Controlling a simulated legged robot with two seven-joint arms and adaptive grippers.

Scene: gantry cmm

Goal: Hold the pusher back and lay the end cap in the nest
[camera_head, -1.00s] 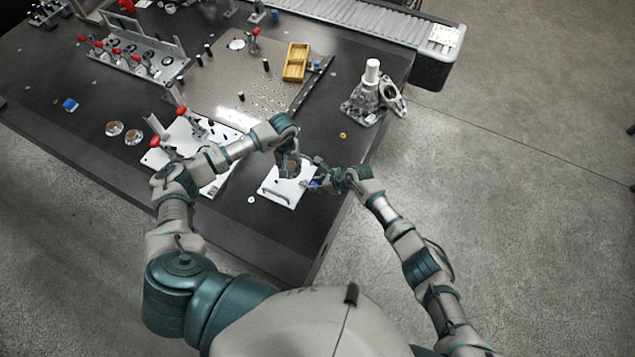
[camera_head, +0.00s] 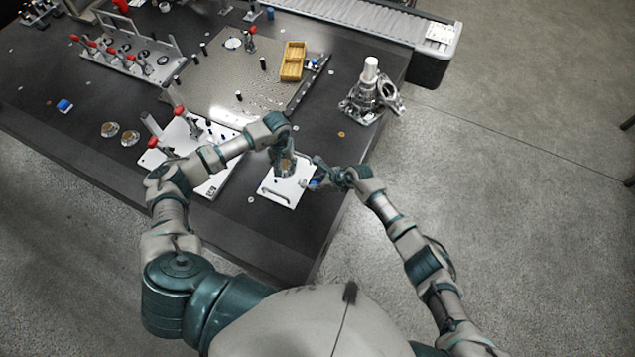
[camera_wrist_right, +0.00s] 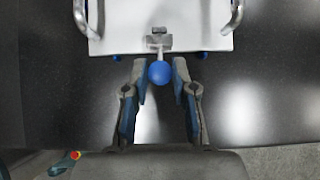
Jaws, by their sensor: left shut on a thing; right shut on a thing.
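The white fixture plate (camera_head: 277,200) with metal handles lies near the table's front edge; it also shows in the right wrist view (camera_wrist_right: 180,42). The pusher's blue ball knob (camera_wrist_right: 159,72) sticks out from the plate's near edge on a short metal rod. My right gripper (camera_head: 317,173) is shut on this knob, with one finger on each side of it in the right wrist view (camera_wrist_right: 160,76). My left gripper (camera_head: 285,163) is shut on a small round piece, apparently the end cap, over the plate's far part. The gripper mostly hides the cap and the nest.
A larger white plate with red-handled clamps (camera_head: 215,181) lies left of the fixture, under my left arm. Two round discs (camera_head: 109,129) lie farther left. A yellow tray (camera_head: 292,62) and a metal housing (camera_head: 368,92) stand farther back. The table's right edge is close to my right gripper.

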